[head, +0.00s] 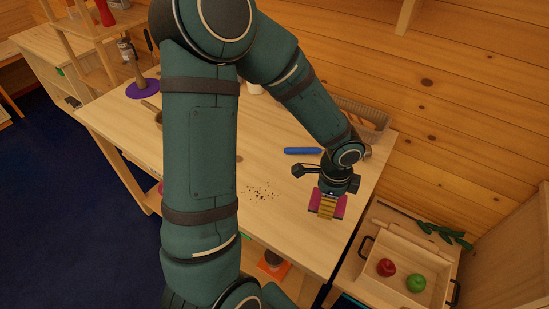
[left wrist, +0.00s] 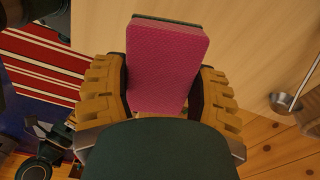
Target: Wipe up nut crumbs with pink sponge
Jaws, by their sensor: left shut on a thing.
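My left gripper (head: 328,207) is shut on the pink sponge (head: 341,206), over the right part of the wooden table. In the left wrist view the fingers (left wrist: 160,100) clasp both sides of the sponge (left wrist: 165,62), which has a dark layer along its far edge. I cannot tell whether the sponge touches the table. The nut crumbs (head: 261,192) are a scatter of small dark bits on the table, left of the sponge and apart from it. My right gripper is not clearly seen in either view.
A blue cylinder (head: 302,151) lies on the table (head: 290,230) behind the gripper. A basket (head: 362,112) stands at the back edge. A wooden tray (head: 405,245) with a red apple (head: 386,267) and a green apple (head: 415,283) is at the right. Bare tabletop lies between sponge and crumbs.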

